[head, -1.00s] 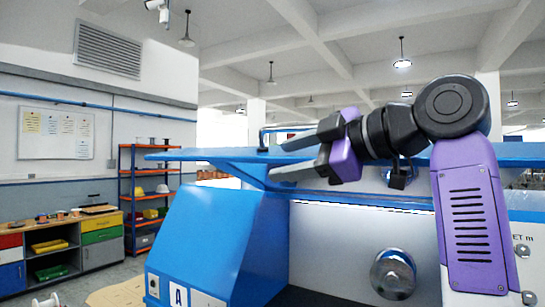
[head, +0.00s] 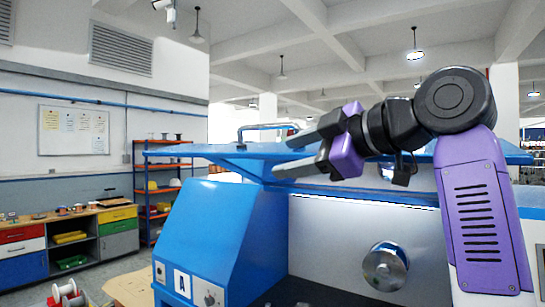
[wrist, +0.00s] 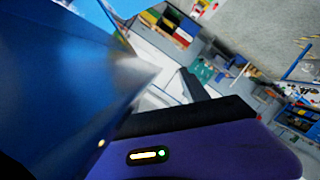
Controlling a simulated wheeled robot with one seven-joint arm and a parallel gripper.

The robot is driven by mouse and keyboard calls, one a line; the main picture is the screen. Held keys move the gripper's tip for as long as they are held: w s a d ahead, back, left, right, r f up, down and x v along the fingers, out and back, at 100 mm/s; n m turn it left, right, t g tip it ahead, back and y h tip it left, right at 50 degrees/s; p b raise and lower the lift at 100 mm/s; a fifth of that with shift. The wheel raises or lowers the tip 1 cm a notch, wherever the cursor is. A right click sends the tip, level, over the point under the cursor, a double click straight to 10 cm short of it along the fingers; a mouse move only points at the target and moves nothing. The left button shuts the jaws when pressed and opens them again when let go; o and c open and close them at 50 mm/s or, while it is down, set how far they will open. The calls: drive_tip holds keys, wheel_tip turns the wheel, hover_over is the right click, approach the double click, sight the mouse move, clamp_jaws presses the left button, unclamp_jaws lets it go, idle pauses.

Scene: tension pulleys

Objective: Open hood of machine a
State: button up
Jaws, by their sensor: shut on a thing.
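My gripper (head: 282,158) is shut on the hood's edge, with one dark finger above the panel and one below. In the wrist view, a blue surface of the machine (wrist: 50,80) fills the left side. One dark finger (wrist: 200,95) shows there; the other finger is hidden.
A blue bar handle (head: 265,127) rises above the hood. A round metal hub (head: 385,266) sticks out of the machine's pale front. A workbench with coloured drawers (head: 70,240) and an orange shelf (head: 160,190) stand at the left. Floor shows between bench and machine.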

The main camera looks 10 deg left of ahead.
drive_tip(key=shift+s+d+r, duration=0.2)
drive_tip(key=shift+r, duration=0.15)
drive_tip(key=v, duration=0.9)
drive_tip(key=shift+s+a+b, duration=0.3)
drive_tip(key=shift+b, duration=0.05)
idle(0.4)
drive_tip(key=shift+r, duration=0.1)
